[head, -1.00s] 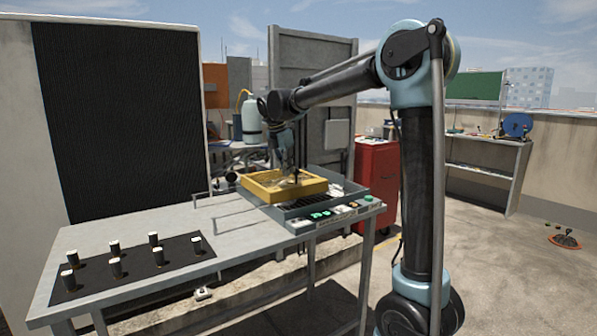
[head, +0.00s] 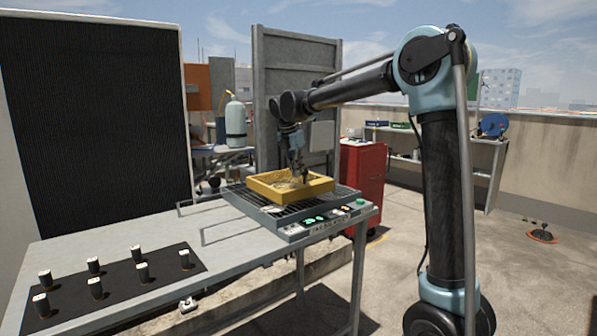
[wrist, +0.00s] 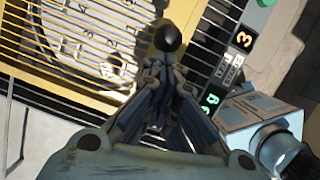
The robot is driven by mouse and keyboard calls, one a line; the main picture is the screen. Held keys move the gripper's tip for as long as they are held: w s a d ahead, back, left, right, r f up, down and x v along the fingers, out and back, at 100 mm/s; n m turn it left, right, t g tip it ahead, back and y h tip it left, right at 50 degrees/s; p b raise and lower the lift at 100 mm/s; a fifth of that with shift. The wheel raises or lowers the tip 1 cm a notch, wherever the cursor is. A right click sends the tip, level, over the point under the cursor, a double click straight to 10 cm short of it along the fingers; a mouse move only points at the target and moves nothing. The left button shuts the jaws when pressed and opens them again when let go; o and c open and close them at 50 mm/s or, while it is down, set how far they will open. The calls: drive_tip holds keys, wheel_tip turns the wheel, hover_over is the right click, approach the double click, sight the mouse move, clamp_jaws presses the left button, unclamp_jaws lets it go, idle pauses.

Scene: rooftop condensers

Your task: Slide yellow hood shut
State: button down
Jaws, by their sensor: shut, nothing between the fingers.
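The yellow hood (head: 262,190) is a shallow rectangular frame on top of the grey condenser unit (head: 290,231), with dark slats bare in front of it and at its left. In the wrist view the hood (wrist: 122,103) shows bars over a round fan shape. A black ball knob (wrist: 167,38) stands just beyond my fingertips; the picture does not settle whether they touch it. My gripper (wrist: 160,75) is shut and empty, pointing down over the hood; it also shows in the head view (head: 299,174).
The unit's front panel has lit green and orange buttons (head: 320,217). A black mat (head: 120,283) with several upright pegs lies on the table's left. A red cabinet (head: 362,175) stands behind.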

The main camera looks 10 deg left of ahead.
drive_tip(key=shift+w+d, duration=0.15)
drive_tip(key=s+a, duration=0.1)
drive_tip(key=s, duration=0.1)
drive_tip(key=s+a+r, duration=0.1)
drive_tip(key=s, duration=0.1)
drive_tip(key=shift+a+r, duration=0.15)
drive_tip(key=shift+r, duration=0.05)
drive_tip(key=d+v, duration=0.1)
drive_tip(key=v, duration=0.8)
drive_tip(key=s+d+f+m, duration=0.3)
drive_tip(key=d+m, duration=0.2)
drive_tip(key=d, duration=0.5)
drive_tip(key=s+d+f+m+g, duration=0.1)
drive_tip(key=s+d+f+m, duration=0.3)
drive_tip(key=d, duration=0.6)
drive_tip(key=s+d+f+m, duration=0.3)
drive_tip(key=d+m, duration=0.3)
drive_tip(key=d, duration=0.4)
drive_tip(key=s+d+f+m, duration=0.6)
drive_tip(key=s+f, duration=0.3)
drive_tip(key=f, duration=0.2)
drive_tip(key=s+d+f+m+y, duration=0.1)
drive_tip(key=s+d+f+m, duration=0.6)
drive_tip(key=s+f, duration=0.3)
drive_tip(key=shift+f+m+y, duration=0.3)
drive_tip(key=shift+f+m, duration=0.15)
drive_tip(key=shift+m, duration=0.45)
